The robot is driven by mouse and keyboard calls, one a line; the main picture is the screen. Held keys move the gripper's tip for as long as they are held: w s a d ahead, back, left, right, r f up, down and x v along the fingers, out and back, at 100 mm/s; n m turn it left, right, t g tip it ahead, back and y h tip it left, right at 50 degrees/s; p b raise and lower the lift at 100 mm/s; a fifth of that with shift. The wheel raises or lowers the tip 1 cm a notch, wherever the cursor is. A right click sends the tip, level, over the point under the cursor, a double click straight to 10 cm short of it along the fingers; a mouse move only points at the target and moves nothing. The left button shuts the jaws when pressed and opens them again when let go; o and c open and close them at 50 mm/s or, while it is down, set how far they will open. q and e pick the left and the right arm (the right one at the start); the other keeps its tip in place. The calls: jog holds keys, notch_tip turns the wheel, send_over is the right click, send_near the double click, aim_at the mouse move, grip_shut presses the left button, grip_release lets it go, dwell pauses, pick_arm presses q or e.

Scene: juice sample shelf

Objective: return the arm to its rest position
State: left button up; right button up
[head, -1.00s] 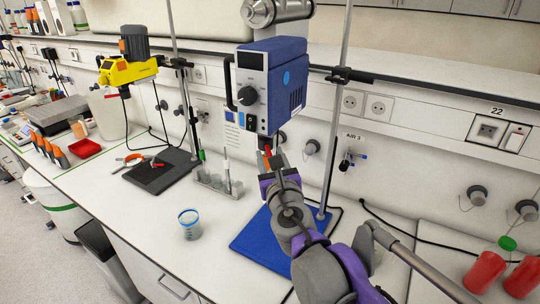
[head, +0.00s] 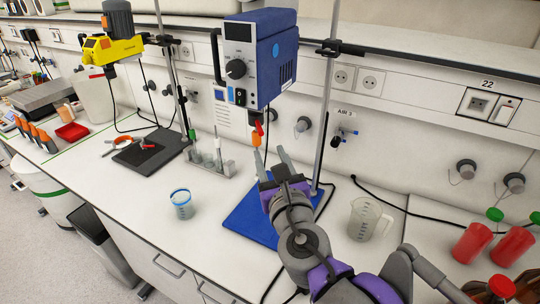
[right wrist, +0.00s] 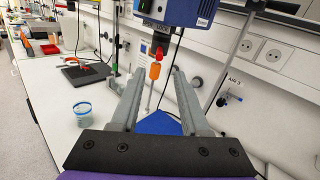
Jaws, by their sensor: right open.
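My right gripper (head: 269,162) is open and empty in front of the blue overhead device (head: 262,58). A red and orange piece (head: 257,139) hangs under that device, just beyond the fingertips in the head view. In the right wrist view my right gripper (right wrist: 158,74) has its two grey fingers spread wide. The orange piece (right wrist: 155,71) shows between them with a thin shaft below it; I see no finger touching it. My right arm reaches in from the bottom right. My left gripper is not in view.
Red bottles (head: 471,242) with green caps are at far right. A metal stand rod (head: 326,120) rises behind the gripper.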

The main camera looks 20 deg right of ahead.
jog(key=s+d+f+m+g+h, duration=0.25)
jog(key=d+f+m, duration=0.35)
jog(key=m, duration=0.4)
jog(key=s+d+f+m+g+h, duration=0.2)
jog(key=s+d+f+m+g, duration=0.15)
jog(key=f+m, duration=0.55)
jog(key=s+a+f+m+g+y, duration=0.2)
jog(key=s+f+m+g, duration=0.1)
jog(key=f+m, duration=0.4)
jog(key=s+a+f+m+g+y, duration=0.2)
jog(key=s+f+m+g+y, duration=0.1)
jog(key=s+f+m, duration=0.3)
notch_tip(320, 180, down, 2)
jog(key=m, duration=0.4)
jog(key=shift+s+a+m, duration=0.3)
jog(key=shift+a+m, duration=0.1)
